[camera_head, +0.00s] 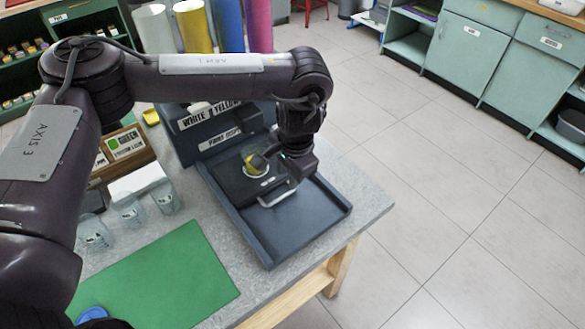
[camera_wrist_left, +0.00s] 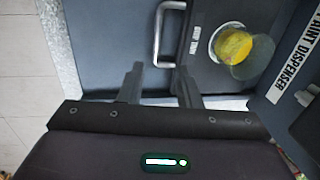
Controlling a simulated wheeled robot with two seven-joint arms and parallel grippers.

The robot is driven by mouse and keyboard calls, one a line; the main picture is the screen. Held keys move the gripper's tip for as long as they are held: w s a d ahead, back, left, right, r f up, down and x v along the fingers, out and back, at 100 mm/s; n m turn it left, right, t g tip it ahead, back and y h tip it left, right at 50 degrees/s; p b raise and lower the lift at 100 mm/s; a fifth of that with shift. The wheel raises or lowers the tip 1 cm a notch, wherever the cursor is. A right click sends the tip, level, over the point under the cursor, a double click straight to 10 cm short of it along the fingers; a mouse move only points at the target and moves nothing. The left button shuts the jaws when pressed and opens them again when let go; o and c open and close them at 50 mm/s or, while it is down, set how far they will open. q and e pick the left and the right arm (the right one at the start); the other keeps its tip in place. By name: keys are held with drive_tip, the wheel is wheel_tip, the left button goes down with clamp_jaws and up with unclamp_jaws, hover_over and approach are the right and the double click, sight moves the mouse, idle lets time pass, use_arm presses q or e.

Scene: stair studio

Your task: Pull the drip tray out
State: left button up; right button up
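The drip tray (camera_head: 236,184) is a flat dark slab with a silver U-shaped handle (camera_head: 278,197). It sits in a blue-grey rimmed base (camera_head: 305,222) in front of the paint dispenser (camera_head: 215,117). A clear cup with yellow paint (camera_head: 255,166) stands on the tray. In the left wrist view the tray (camera_wrist_left: 200,75) carries a label, and the handle (camera_wrist_left: 158,35) sticks out toward the left. My left gripper (camera_wrist_left: 159,80) is open, its fingers apart, with the handle's lower end near the gap between the fingertips. My right gripper is not in view.
Several clear cups (camera_head: 130,212) and a green mat (camera_head: 160,280) are on the grey table left of the base. A blue lid (camera_head: 92,314) lies on the mat. The base's right part is empty. Tiled floor lies beyond the table's right edge.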

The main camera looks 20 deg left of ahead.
sight(283, 195)
use_arm(q)
drive_tip(key=f, duration=0.3)
drive_tip(key=a+f+b, duration=0.1)
drive_tip(key=f, duration=0.1)
drive_tip(key=shift+s+f, duration=0.1)
drive_tip(key=shift+s, duration=0.3)
drive_tip(key=shift+w+a+f, duration=0.1)
drive_tip(key=shift+w+f, duration=0.25)
drive_tip(key=shift+f, duration=0.5)
clamp_jaws()
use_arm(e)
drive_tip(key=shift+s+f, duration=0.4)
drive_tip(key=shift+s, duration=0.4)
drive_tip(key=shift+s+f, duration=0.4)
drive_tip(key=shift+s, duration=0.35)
